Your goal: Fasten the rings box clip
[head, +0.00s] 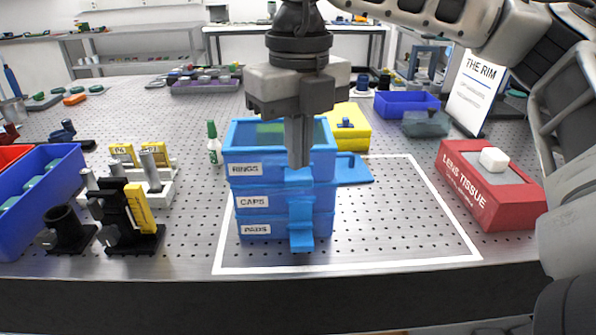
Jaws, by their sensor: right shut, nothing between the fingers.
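A stack of three blue boxes stands at the front of the perforated table, inside a white outlined rectangle. The top box is labelled RINGS (246,169), the middle one CAPS (255,202) and the bottom one PADS (256,230). A blue clip (301,222) hangs down the front of the stack, over the CAPS and PADS boxes. My right gripper (299,160) points down at the front wall of the rings box, shut and empty. Its fingers hide part of that wall and whatever clip part lies behind them. My left gripper is out of view.
A blue lid-like plate (353,172) lies right of the stack, with a yellow box (349,128) behind it. A red LENS TISSUE box (487,190) stands at right. Black holders (127,225) and a blue bin (40,190) stand at left.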

